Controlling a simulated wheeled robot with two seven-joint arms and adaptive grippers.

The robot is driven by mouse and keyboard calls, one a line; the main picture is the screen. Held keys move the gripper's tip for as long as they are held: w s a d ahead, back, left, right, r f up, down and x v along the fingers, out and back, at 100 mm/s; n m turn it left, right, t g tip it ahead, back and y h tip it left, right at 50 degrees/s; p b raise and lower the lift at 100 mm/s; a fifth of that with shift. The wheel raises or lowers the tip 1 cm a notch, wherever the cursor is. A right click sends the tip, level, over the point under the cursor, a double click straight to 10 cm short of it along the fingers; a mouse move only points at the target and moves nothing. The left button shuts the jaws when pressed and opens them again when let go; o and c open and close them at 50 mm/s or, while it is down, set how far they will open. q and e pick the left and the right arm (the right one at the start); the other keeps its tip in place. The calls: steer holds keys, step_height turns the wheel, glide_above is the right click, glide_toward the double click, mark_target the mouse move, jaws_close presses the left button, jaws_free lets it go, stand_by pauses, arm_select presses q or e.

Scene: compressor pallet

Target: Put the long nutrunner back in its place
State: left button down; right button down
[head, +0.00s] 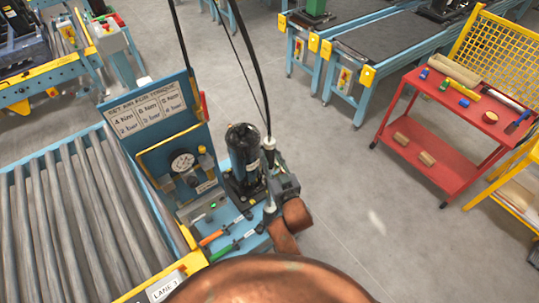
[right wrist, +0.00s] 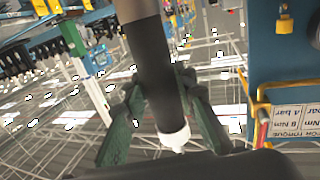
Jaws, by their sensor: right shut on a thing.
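The long nutrunner (head: 268,158) hangs roughly upright below a black hose at the blue station, just right of a black cylinder. My right gripper (head: 271,187) is shut on it from the right. In the right wrist view the nutrunner (right wrist: 155,65) is a dark cylinder with a pale tip, between the green fingers of my right gripper (right wrist: 165,102). I cannot tell which spot is its place. My left gripper is not in view.
The blue station has a torque sign (head: 150,106), a pressure gauge (head: 183,162) and the black cylinder (head: 242,152) close to my right gripper. Orange-handled (head: 213,236) and green-handled (head: 222,252) tools lie in front. Rollers (head: 75,220) are left; a red cart (head: 440,125) stands right, across open floor.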

steer(key=shift+s+a+f+b, duration=0.1)
steer(key=shift+a+f+b, duration=0.05)
steer(key=shift+f+b, duration=0.3)
steer(key=shift+a+f+b, duration=0.15)
steer(key=shift+f+b, duration=0.1)
steer(key=shift+f, duration=0.25)
stand_by(0.5)
steer(key=c, duration=1.5)
jaws_free()
steer(key=shift+f, duration=0.35)
steer(key=v, duration=0.8)
steer(key=shift+d, duration=0.4)
steer(key=shift+r, duration=0.15)
